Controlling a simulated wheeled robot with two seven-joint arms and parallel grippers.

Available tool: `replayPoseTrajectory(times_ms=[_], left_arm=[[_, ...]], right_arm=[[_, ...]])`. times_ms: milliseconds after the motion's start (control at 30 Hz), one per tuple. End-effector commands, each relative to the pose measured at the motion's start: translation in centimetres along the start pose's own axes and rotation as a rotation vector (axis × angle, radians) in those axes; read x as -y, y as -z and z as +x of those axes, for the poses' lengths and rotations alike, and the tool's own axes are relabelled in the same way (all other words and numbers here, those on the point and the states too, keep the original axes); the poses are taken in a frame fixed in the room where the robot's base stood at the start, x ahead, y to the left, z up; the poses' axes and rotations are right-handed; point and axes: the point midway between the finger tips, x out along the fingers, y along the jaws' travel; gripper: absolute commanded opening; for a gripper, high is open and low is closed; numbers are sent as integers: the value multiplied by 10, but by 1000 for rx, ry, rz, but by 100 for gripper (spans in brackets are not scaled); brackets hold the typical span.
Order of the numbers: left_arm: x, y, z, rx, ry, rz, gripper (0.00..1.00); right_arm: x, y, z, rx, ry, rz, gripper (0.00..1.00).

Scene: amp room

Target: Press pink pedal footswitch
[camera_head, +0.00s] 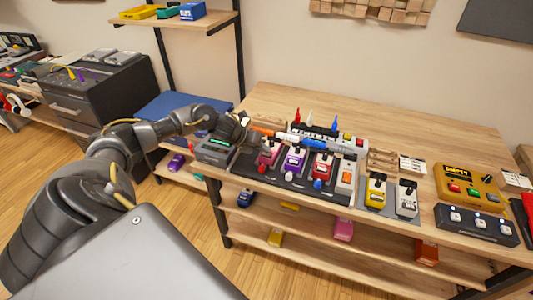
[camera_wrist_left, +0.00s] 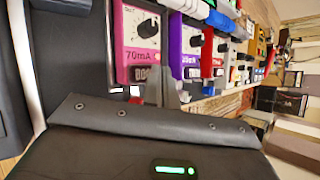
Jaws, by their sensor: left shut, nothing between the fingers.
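The pink pedal (camera_head: 269,152) stands at the left end of a row on a black pedalboard on the wooden table. It also shows at the upper left of the left wrist view (camera_wrist_left: 137,40), with knobs and a "70mA" label. My left gripper (camera_head: 253,145) is shut and empty, beside the pink pedal's left edge in the head view. In the wrist view its fingers (camera_wrist_left: 160,85) are in front of the pedal's lower right part, near the purple pedal (camera_wrist_left: 186,50). Contact cannot be told. The footswitch is not clearly visible. My right gripper is not in view.
A purple pedal (camera_head: 294,160), a red pedal (camera_head: 320,167) and a white pedal (camera_head: 346,175) continue the row. Red, white and blue upright items (camera_head: 334,126) stand behind. Another pink pedal (camera_head: 343,230) lies on the shelf below. The table's back left is clear.

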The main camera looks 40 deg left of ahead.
Motion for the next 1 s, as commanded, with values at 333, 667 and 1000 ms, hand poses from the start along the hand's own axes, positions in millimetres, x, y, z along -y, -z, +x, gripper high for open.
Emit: replayPoseTrajectory(times_ms=[333,667,1000], left_arm=[[1,-2,-2,1,0,1,0],[13,-14,-18,3,1,2,0],[27,-28,-37,2,0,1,0]], right_arm=[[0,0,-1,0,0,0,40],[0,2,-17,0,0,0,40],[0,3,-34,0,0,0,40]])
